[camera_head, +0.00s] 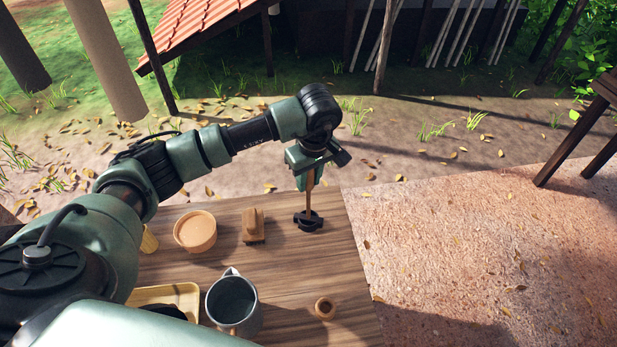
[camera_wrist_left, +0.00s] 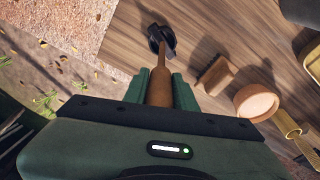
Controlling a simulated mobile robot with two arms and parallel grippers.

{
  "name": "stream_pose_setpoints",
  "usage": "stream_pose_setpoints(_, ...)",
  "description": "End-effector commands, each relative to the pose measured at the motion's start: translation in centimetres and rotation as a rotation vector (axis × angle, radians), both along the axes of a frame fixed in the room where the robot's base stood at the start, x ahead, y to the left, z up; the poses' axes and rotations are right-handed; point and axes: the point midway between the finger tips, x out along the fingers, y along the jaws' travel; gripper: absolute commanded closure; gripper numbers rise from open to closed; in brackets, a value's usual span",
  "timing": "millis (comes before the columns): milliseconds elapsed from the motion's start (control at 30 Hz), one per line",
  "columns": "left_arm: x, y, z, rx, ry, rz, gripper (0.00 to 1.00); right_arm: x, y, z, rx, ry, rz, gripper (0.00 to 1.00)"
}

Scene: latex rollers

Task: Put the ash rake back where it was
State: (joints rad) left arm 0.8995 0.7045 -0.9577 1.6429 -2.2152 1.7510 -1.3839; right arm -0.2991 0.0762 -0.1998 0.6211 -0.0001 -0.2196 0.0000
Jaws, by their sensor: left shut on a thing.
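My left gripper (camera_head: 308,178) is shut on the wooden handle of the ash rake (camera_head: 308,205), near the far right corner of the wooden table (camera_head: 290,265). The rake is upright, handle up, with its dark head low over or in a black piece (camera_head: 308,222) at the tabletop; I cannot tell whether they touch or are one part. In the left wrist view the brown handle (camera_wrist_left: 160,88) runs between the two green fingers, with the dark end (camera_wrist_left: 162,40) beyond them. My right gripper is not in view.
Left of the rake stand a small wooden block piece (camera_head: 253,225) and a tan bowl (camera_head: 195,231). The table's right edge drops to bare ground.

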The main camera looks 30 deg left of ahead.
Motion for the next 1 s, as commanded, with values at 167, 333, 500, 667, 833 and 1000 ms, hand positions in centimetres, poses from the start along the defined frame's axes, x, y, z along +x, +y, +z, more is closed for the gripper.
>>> stream_pose_setpoints(167, 0.0, 0.0, -0.2, 0.0, 0.0, 0.0, 0.52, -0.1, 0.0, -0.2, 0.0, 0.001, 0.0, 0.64)
stream_pose_setpoints(333, 0.0, 0.0, -0.1, 0.0, 0.0, 0.0, 0.52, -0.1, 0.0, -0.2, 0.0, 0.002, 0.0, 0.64)
stream_pose_setpoints(500, 0.0, 0.0, 0.0, 0.0, 0.0, 0.0, 0.52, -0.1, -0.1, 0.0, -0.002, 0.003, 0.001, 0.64)
stream_pose_setpoints(667, 0.1, -0.2, 1.4, 0.0, -0.006, 0.0, 0.52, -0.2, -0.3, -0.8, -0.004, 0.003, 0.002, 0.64)
stream_pose_setpoints(833, -0.2, -0.6, 4.8, 0.001, -0.008, -0.001, 0.52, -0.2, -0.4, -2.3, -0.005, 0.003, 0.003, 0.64)
stream_pose_setpoints(1000, -0.5, -1.1, 8.4, -0.001, -0.008, 0.0, 0.52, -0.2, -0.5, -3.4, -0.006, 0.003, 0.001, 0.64)
